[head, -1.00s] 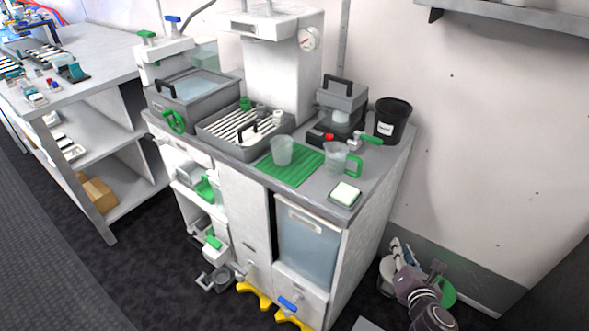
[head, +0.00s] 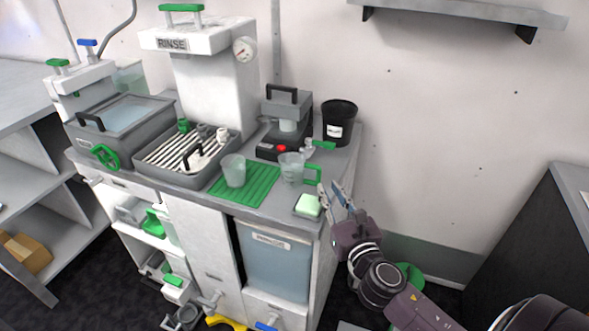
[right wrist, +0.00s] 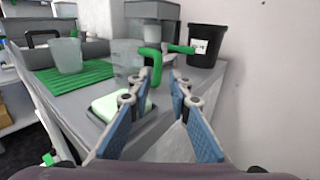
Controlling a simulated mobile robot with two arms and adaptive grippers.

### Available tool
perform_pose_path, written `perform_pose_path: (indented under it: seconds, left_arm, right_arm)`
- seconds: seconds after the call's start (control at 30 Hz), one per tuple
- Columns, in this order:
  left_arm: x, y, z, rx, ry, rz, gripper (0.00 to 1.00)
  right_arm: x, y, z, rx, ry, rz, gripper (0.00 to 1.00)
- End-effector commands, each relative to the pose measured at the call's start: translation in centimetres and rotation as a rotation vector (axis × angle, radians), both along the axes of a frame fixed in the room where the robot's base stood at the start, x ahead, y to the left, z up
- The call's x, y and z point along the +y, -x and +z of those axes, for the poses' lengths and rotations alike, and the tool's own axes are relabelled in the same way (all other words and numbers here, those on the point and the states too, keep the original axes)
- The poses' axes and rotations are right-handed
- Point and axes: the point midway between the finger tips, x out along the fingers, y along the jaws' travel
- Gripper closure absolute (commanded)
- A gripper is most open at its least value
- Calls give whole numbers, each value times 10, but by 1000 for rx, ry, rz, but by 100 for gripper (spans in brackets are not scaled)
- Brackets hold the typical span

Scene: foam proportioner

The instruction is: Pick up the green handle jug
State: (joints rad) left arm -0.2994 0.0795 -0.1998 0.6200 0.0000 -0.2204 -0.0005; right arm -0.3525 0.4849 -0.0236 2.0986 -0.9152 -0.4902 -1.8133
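The clear jug with a green handle (head: 292,168) stands upright on the counter, just right of the green ribbed mat (head: 247,189). Its handle points right. It also shows in the right wrist view (right wrist: 127,62), its green handle (right wrist: 153,62) beyond my fingertips. My right gripper (head: 341,192) is open and empty at the counter's right front corner, in front of and to the right of the jug; in the right wrist view its blue-padded fingers (right wrist: 162,82) are spread apart. I cannot see a left gripper.
A plain clear cup (head: 234,171) stands on the mat. A sponge (head: 308,205) sits on a small tray near the front edge. A black bucket (head: 339,122) and a grey device (head: 286,120) stand behind the jug. A slatted rinse tray (head: 187,155) is at left.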

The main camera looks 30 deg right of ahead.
Motion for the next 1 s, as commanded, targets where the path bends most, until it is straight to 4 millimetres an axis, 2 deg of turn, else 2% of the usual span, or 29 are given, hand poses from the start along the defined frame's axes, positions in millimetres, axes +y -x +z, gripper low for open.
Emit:
perform_pose_path:
  seconds: [0.43, 0.73, 1.0]
  left_arm:
    - [0, 1, 4, 1, 0, 0, 69]
    - [0, 0, 8, 0, 0, 0, 69]
    - [0, 0, 8, 0, 0, 0, 69]
  right_arm:
    - [-6, -32, -1, -1, -1, -1, 82]
    - [-12, -70, -4, -1, -2, 0, 82]
    - [-14, -77, -5, 1, -2, 0, 82]
